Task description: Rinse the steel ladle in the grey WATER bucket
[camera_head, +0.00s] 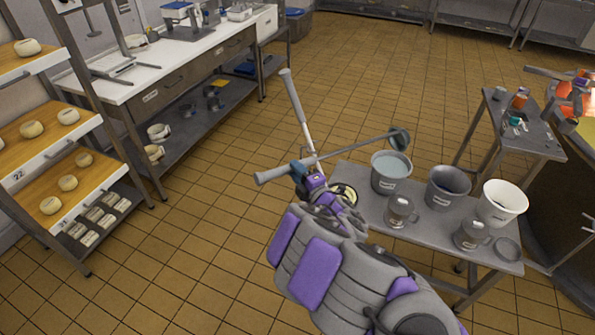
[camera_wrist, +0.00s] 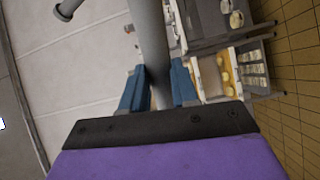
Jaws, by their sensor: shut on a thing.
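My gripper (camera_head: 309,178) is shut on a grey rod-like handle, which shows between its blue fingers in the wrist view (camera_wrist: 156,85). In the head view, a long ladle (camera_head: 350,152) reaches from a thick grey grip on the left to a dark bowl (camera_head: 399,139) on the right. The bowl appears in the air just above the far rim of a grey bucket (camera_head: 378,183) with pale bluish contents. A second grey rod (camera_head: 296,105) rises and crosses the ladle near my gripper. I cannot tell exactly how the two rods join. The bucket's label is too small to read.
The bucket stands on a low grey table (camera_head: 425,240). A darker bucket (camera_head: 445,200), a white bucket (camera_head: 503,202) and two clear mugs (camera_head: 400,213) (camera_head: 470,236) share it. A shelf rack (camera_head: 65,140) stands left. Tiled floor (camera_head: 200,240) is open between.

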